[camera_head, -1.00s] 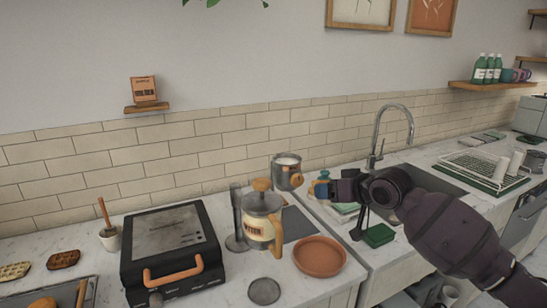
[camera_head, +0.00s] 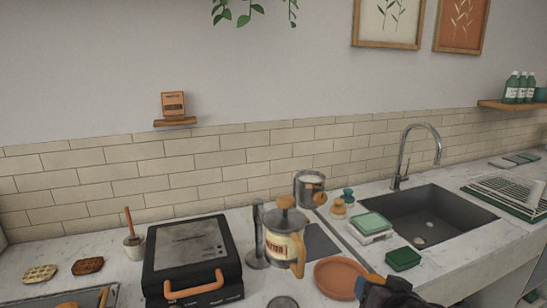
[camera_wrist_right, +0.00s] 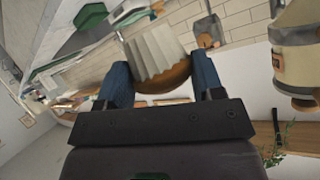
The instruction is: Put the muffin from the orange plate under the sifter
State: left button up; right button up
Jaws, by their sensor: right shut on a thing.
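The muffin (camera_wrist_right: 157,55), with a pale pleated wrapper and a brown top, is between the blue fingers of my right gripper (camera_wrist_right: 160,82) in the wrist view. The gripper is shut on it. In the head view only part of my right gripper (camera_head: 364,286) shows, at the bottom by the right edge of the orange plate (camera_head: 333,272); the muffin is not visible there. The visible part of the plate is bare. A metal cup with pale contents and a wooden handle, apparently the sifter (camera_head: 308,190), is behind the French press. My left gripper is not in view.
The French press (camera_head: 284,246) stands left of the plate, close to it. A black grill (camera_head: 190,255) is farther left. The sink (camera_head: 430,215), a green sponge (camera_head: 403,259) and brushes (camera_head: 339,209) are to the right.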

jog(key=shift+s+d+f, duration=0.1)
jog(key=shift+s+f, duration=0.45)
jog(key=shift+f, duration=0.35)
jog(key=shift+s+d+f, duration=0.1)
jog(key=shift+s+f, duration=0.45)
jog(key=shift+f, duration=0.3)
jog(key=shift+w+d, duration=0.1)
